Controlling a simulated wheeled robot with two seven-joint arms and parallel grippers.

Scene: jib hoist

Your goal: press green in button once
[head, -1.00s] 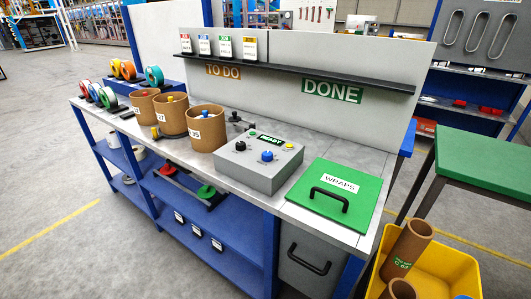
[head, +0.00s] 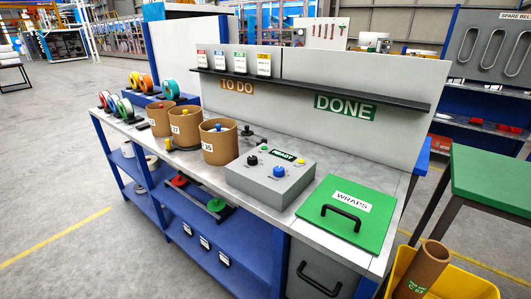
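A grey control box (head: 262,190) stands on the bench between the brown tubs and the green WRAPS lid. A small green button (head: 264,148) sits at the back left of its sloped top. A black knob (head: 252,160) is in front of the green button, and a blue knob (head: 279,172) is near the front middle. A yellow button (head: 301,161) is at the right, and a display (head: 284,154) reads READY in green. Neither of my grippers is in view.
Several brown tubs (head: 220,152) stand left of the box, with tape reels (head: 146,79) beyond. A green WRAPS lid (head: 320,215) with a black handle lies to the right. A grey panel (head: 285,110) rises behind. A yellow bin (head: 455,281) holds a brown tube (head: 424,268).

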